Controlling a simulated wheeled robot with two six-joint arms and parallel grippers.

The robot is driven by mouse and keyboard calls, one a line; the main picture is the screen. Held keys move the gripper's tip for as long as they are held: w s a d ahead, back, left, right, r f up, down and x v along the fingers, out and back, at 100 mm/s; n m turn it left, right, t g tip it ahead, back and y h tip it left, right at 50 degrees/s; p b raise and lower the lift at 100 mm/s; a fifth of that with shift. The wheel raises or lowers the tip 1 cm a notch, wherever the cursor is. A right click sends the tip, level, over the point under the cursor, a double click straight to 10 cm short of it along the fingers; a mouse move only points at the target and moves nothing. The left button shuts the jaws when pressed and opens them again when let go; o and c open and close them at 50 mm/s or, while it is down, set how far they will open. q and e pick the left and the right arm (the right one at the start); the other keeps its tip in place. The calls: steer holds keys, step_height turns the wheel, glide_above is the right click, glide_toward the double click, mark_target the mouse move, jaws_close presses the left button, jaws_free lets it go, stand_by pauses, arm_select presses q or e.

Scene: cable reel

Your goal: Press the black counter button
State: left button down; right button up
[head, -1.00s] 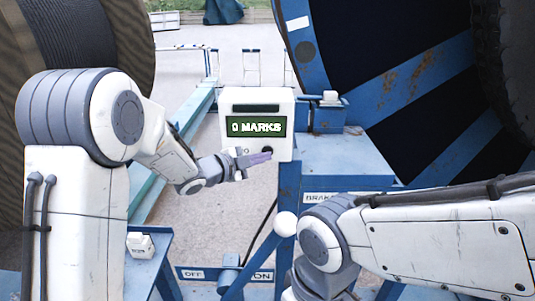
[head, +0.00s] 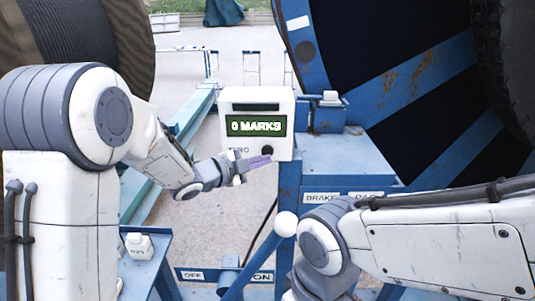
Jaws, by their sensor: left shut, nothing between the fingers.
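The counter box (head: 232,104) is white with a green display reading "0 MARKS". The black counter button (head: 267,150) is a round knob low on its front, right of partly hidden lettering that ends in "ERO". My left gripper (head: 262,160) is shut and empty. Its purple-grey fingertips lie just below the black button in the picture; I cannot tell whether they touch the box. My right arm comes in from the right, and its gripper is not in view.
A blue frame (head: 340,155) with a "BRAKE" label (head: 321,197) stands right of the box. A white ball knob (head: 286,224) sits below it. Large reels (head: 400,80) rise at both sides. A small white block (head: 139,246) stands at lower left.

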arm_select(q)
steer(key=shift+s, duration=0.1)
steer(key=s+b, duration=0.1)
steer(key=s, duration=0.3)
steer(key=shift+s+b, duration=0.4)
stand_by(0.4)
